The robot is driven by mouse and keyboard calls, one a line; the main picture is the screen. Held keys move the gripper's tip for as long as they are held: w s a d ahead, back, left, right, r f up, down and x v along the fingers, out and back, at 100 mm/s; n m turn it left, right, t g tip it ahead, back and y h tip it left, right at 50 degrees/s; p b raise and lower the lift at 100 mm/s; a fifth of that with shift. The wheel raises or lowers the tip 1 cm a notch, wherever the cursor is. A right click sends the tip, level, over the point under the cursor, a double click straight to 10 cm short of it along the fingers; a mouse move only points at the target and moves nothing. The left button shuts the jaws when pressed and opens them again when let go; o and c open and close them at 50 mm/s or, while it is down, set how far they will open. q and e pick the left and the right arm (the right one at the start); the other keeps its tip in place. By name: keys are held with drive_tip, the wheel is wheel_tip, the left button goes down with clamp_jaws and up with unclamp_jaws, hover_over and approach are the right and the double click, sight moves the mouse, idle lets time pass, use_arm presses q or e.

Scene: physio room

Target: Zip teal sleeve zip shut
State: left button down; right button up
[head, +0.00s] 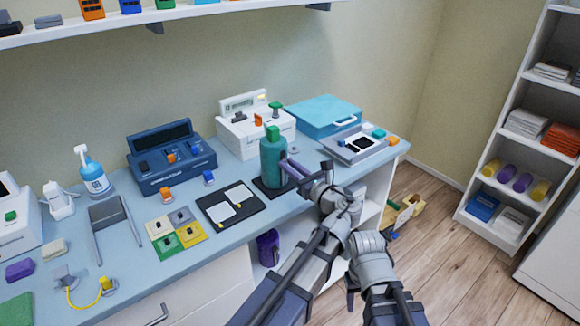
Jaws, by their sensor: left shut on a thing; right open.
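The teal sleeve (273,165) stands upright on a dark square base (262,188) on the counter, with a green top (273,133). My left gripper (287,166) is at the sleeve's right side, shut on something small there. What it holds looks like the zip pull, but the fingers cover it. The zip line and how far it is closed cannot be made out. My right gripper (325,172) is open, close to the right of the left one, and partly overlaps it in the picture. I see nothing between its fingers.
A black board with white cards (231,205) lies left of the sleeve. A white device (256,135) and a teal box (323,115) stand behind it. A grey tray (352,150) is to the right. The counter's front edge runs below my arms.

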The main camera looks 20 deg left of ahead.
sight(283, 180)
idle(0.3)
use_arm(q)
wheel_tip(283, 180, down, 7)
drive_tip(key=b, duration=0.7)
drive_tip(key=shift+f, duration=0.2)
drive_tip(key=shift+s+r, duration=0.1)
drive_tip(key=c, duration=0.8)
unclamp_jaws()
